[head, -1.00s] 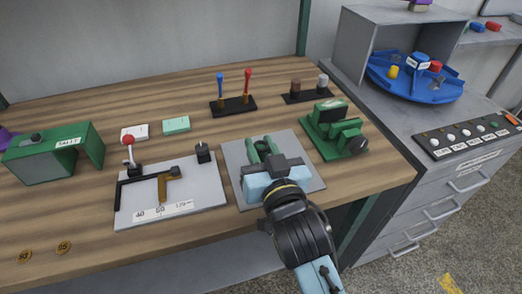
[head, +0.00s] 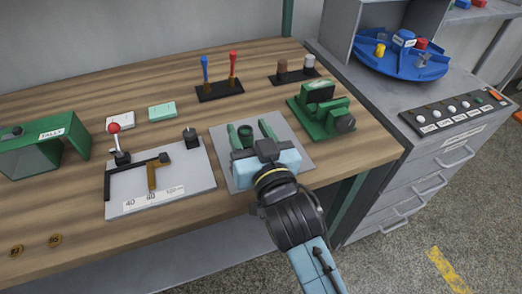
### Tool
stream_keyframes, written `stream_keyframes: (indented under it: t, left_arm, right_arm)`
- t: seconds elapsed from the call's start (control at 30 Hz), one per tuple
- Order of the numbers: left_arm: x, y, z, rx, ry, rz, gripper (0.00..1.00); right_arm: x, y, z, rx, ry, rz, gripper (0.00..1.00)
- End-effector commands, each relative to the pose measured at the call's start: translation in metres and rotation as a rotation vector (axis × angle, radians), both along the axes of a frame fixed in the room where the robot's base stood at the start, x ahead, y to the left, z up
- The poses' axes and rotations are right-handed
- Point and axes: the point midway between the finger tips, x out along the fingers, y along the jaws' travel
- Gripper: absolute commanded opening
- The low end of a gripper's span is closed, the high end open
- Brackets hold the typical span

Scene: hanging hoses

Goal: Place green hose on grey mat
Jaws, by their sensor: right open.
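The grey mat (head: 298,153) lies flat near the front right of the wooden bench. A short dark green piece, which looks like the green hose (head: 246,137), is on the mat between the fingers of my right gripper (head: 250,128). It appears to rest on the mat, but the gripper partly blocks the view of its base. The right gripper is over the mat, with its green fingers spread apart on either side of the hose. My left gripper is not in view.
A green vise-like fixture (head: 321,112) stands close right of the mat. A grey plate with a red-knobbed lever (head: 185,175) lies left. Behind are a black stand with blue and red rods (head: 220,92) and another with two plugs (head: 294,75).

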Motion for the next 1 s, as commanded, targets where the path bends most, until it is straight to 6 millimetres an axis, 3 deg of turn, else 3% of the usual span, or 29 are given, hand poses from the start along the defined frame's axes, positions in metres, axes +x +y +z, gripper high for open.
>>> stream_keyframes:
  t: [0.5,0.7,1.0]
  left_arm:
    - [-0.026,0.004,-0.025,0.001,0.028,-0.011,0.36]
    - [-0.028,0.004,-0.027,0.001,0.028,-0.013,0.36]
    - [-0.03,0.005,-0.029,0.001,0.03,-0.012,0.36]
  right_arm:
    - [-0.087,-0.028,0.0,0.0,0.004,0.0,0.48]
    - [-0.104,-0.034,0.0,-0.001,0.002,0.0,0.48]
    - [-0.108,-0.035,0.0,-0.001,0.0,0.0,0.48]
